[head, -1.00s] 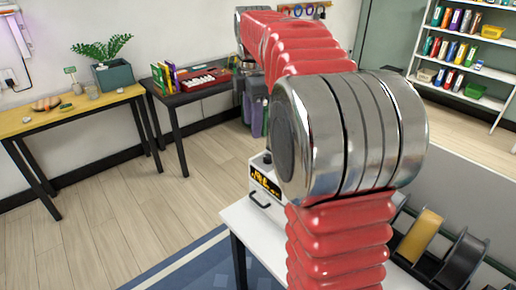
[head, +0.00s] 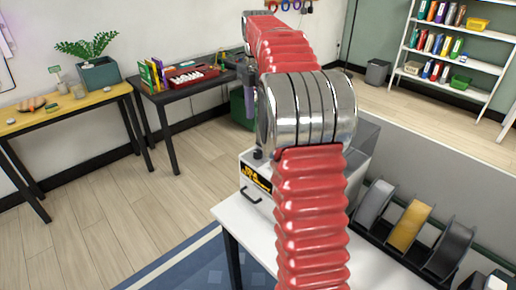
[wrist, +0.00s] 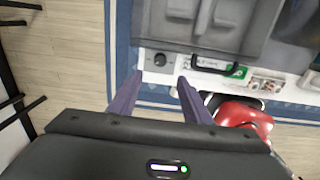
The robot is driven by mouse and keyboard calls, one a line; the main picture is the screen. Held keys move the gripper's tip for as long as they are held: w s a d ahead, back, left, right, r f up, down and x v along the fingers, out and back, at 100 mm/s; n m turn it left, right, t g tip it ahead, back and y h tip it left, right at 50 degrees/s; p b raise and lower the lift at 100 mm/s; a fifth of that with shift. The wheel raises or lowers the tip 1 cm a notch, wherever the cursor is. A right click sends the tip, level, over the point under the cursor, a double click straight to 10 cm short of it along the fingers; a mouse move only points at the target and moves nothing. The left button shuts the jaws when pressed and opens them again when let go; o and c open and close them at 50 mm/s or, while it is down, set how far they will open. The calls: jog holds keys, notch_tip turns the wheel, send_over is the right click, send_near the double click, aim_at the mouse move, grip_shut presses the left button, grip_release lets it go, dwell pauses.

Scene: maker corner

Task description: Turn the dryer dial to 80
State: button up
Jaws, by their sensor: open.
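The dryer (head: 249,172) is a light box with a dark and yellow label, standing on a white table and partly hidden by my arm. In the wrist view its grey lid (wrist: 190,30) and pale front strip are close. Contact cannot be told.
A rack of spools (head: 408,225) stands right of my arm on the white table (head: 243,222). A grey partition (head: 430,160) runs behind it. Left are a black table (head: 190,92) and a yellow table (head: 70,108). Wooden floor between is clear.

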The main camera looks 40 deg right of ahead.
aim_at(258, 152)
notch_tip(258, 152, down, 13)
jog(key=shift+f, duration=0.1)
dwell(0.5)
jog(key=c, duration=0.9)
jog(key=shift+d, duration=0.15)
jog(key=shift+c, duration=0.6)
